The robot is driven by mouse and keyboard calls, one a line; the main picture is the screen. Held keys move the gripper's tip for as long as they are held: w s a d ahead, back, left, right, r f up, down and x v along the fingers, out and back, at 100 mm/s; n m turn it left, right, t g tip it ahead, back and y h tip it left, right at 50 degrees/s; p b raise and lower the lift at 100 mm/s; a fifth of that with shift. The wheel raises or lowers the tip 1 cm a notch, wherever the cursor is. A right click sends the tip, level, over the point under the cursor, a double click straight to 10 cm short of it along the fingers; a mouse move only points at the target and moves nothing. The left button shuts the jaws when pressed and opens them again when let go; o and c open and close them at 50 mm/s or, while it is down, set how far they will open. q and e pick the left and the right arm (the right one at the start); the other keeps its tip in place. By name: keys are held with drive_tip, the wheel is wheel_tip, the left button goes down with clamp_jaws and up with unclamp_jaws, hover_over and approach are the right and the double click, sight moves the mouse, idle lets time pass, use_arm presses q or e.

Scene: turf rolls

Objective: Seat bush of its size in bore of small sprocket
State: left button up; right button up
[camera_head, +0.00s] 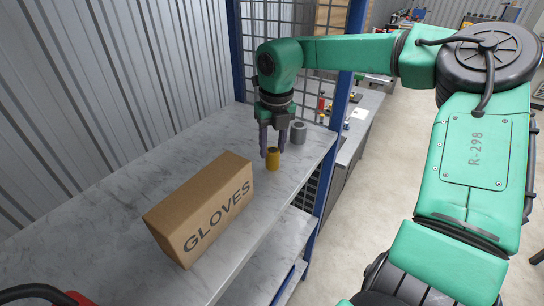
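A yellow-brass bush (273,161) stands upright on the grey shelf top (120,190), near its right end. My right gripper (273,154) points down over it, with one finger on each side of the bush's upper part. Whether the fingers touch it is too small to tell. A grey cylinder (298,132), perhaps another bush, stands just behind and to the right of the gripper. I cannot make out a small sprocket in this view. My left gripper is not in view.
A cardboard box marked GLOVES (200,212) lies left of and nearer than the bush. Blue posts (343,75) and wire mesh (300,85) bound the shelf's right end. A bench (350,135) with small items stands beyond. The shelf's left part is clear.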

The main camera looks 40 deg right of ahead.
sight(276, 150)
drive_tip(key=shift+s+r, duration=0.1)
drive_tip(key=shift+s, duration=0.1)
clamp_jaws()
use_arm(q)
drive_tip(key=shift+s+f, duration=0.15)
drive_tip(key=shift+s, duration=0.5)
use_arm(e)
drive_tip(key=shift+w, duration=0.2)
